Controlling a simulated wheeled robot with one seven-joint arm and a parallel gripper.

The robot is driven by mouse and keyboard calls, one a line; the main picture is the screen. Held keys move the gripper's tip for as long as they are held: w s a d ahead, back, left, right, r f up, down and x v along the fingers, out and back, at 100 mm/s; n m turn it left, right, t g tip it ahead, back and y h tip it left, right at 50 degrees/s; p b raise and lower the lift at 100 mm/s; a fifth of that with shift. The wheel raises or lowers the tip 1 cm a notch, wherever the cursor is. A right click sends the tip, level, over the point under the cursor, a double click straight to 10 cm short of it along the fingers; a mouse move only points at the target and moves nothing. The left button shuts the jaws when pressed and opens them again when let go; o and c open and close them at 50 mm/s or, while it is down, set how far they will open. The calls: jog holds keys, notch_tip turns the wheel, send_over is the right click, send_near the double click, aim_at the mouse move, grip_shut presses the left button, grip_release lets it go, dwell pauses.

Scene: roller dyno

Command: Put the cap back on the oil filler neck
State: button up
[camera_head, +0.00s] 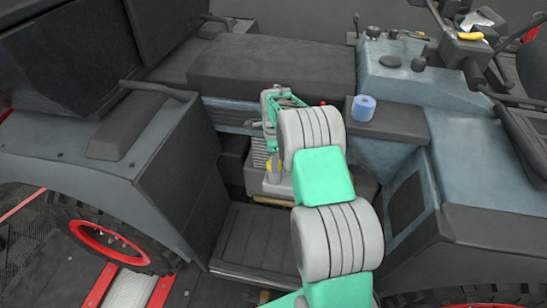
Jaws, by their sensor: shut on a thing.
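My gripper (269,120) is at the end of my grey and green arm, over the engine bay in the middle of the view. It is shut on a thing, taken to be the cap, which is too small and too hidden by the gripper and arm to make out. A small yellow part (272,166) shows just below the gripper, on the grey engine housing (257,183). I cannot tell whether it belongs to the filler neck. The oil filler neck cannot be made out clearly, and my arm hides the right side of the bay.
A blue roll (364,107) stands on a black ledge (398,121) right of my arm. Dark panels and a fender (70,160) border the bay on the left. A red-rimmed wheel (108,243) is at lower left. A grey-blue console (400,72) stands at upper right.

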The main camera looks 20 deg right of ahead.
jog(key=shift+s, duration=0.15)
jog(key=m, duration=0.6)
jog(key=shift+p, duration=0.3)
jog(key=o, duration=0.9)
jog(key=shift+o, duration=0.8)
jog(key=shift+s+d+r, duration=0.1)
jog(key=shift+s, duration=0.05)
jog(key=o, duration=0.3)
jog(key=shift+o, duration=0.6)
jog(key=o, duration=0.3)
